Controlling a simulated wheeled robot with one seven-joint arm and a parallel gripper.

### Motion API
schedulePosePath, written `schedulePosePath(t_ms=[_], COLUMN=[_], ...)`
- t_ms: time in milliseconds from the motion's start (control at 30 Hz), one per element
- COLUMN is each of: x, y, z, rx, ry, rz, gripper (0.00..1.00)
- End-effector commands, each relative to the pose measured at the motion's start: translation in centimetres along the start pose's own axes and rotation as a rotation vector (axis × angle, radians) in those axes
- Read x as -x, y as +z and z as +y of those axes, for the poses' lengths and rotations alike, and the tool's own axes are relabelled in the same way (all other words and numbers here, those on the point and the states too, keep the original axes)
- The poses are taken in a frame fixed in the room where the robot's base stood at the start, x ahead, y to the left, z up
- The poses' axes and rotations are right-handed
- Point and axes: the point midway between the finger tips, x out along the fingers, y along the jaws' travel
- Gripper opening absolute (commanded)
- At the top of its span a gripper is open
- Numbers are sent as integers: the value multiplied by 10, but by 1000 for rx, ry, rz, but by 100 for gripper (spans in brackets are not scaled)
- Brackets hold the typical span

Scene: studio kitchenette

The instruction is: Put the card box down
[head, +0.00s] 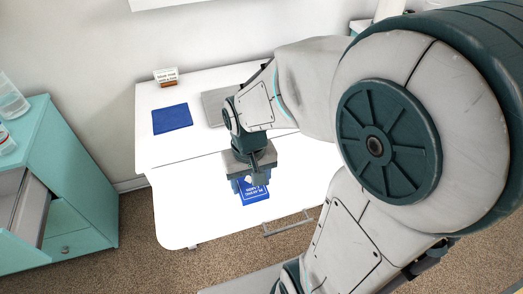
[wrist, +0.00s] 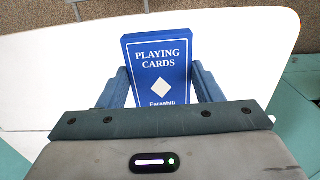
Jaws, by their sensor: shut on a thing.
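The card box is blue with white "PLAYING CARDS" lettering and a white diamond. It shows in the head view (head: 256,195) over the white table (head: 185,205), and in the wrist view (wrist: 160,60) between the fingers. My gripper (head: 250,187) is shut on the box, with one blue-grey finger on each side of it in the wrist view (wrist: 162,82). The box's lower part is hidden behind the gripper body in the wrist view. I cannot tell whether the box touches the table.
A blue flat square (head: 172,119), a grey flat thing (head: 214,104) and a small sign (head: 166,77) lie toward the back of the table. A metal handle (head: 290,222) is at the front. A teal cabinet (head: 75,190) with an open drawer stands left. The table's front left is clear.

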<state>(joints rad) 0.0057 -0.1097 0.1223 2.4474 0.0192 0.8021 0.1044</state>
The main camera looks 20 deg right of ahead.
Motion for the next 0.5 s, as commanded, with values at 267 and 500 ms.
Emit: schedulePosePath(t_ms=[267,500], x=[-29,-53], y=[-43,-80], z=[17,29], rx=[-5,-2], ry=[0,0], rz=[-5,-3], gripper=[35,35])
